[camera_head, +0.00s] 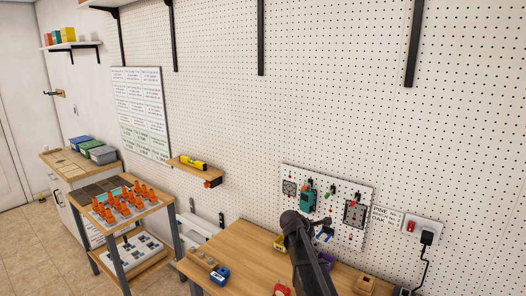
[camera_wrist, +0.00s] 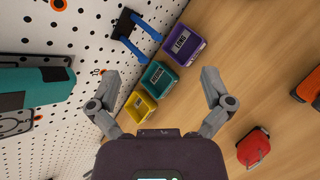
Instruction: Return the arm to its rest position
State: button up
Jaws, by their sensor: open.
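In the head view my dark arm (camera_head: 308,262) rises from the bottom edge over the wooden workbench (camera_head: 250,246), its rounded upper joint in front of the pegboard. My gripper (camera_wrist: 160,74) shows in the wrist view with its two grey fingers spread wide apart and nothing between them held. Beyond the fingers are a purple bin (camera_wrist: 193,46), a teal bin (camera_wrist: 163,76) and a yellow bin (camera_wrist: 140,104), apparently on the bench. The arm hides part of the bench in the head view.
A blue-handled tool (camera_wrist: 138,32) and a teal device (camera_wrist: 48,85) hang on the pegboard. A red item (camera_wrist: 254,148) lies on the bench right of the gripper. A blue item (camera_head: 219,274) sits at the bench's left. A cart with orange pieces (camera_head: 124,203) stands farther left.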

jog(key=s+f+m+g+y, duration=0.1)
jog(key=s+m, duration=0.2)
jog(key=s, duration=0.2)
jog(key=s+f+m+g+y, duration=0.1)
jog(key=s+f+m, duration=0.1)
jog(key=s, duration=0.3)
jog(key=s+f+m+g+y, duration=0.1)
jog(key=s+f+m, duration=0.1)
jog(key=s, duration=0.4)
jog(key=shift+m+y, duration=0.3)
jog(key=shift+m, duration=0.5)
jog(key=s+a+f+m+g+y, duration=0.1)
jog(key=s+a+m+y, duration=0.1)
jog(key=s+m, duration=0.2)
jog(key=s+a+f+m+g+y, duration=0.1)
jog(key=s+m, duration=0.3)
jog(key=s, duration=0.7)
jog(key=shift+a+f+g+y+b, duration=0.15)
jog(key=shift+a+g+y+b, duration=0.25)
jog(key=shift+y, duration=0.3)
jog(key=shift+d, duration=0.2)
